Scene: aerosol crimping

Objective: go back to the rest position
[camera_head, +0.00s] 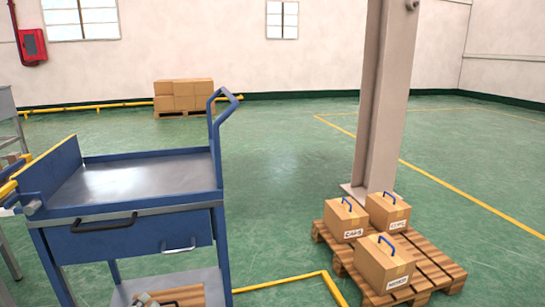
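Neither of my grippers shows in the head view. A blue trolley (140,182) stands at the left. Its grey top tray is empty. A drawer with a black handle (104,223) is below the tray, and the drawer looks shut. The lower shelf (213,287) holds a brown and grey item, cut off by the bottom edge and too unclear to name.
A wooden pallet (428,262) with three labelled cardboard boxes (385,264) lies at the right, by a steel column (383,100). Stacked boxes (184,95) stand by the far wall. Green floor (280,180) is clear between the trolley and column.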

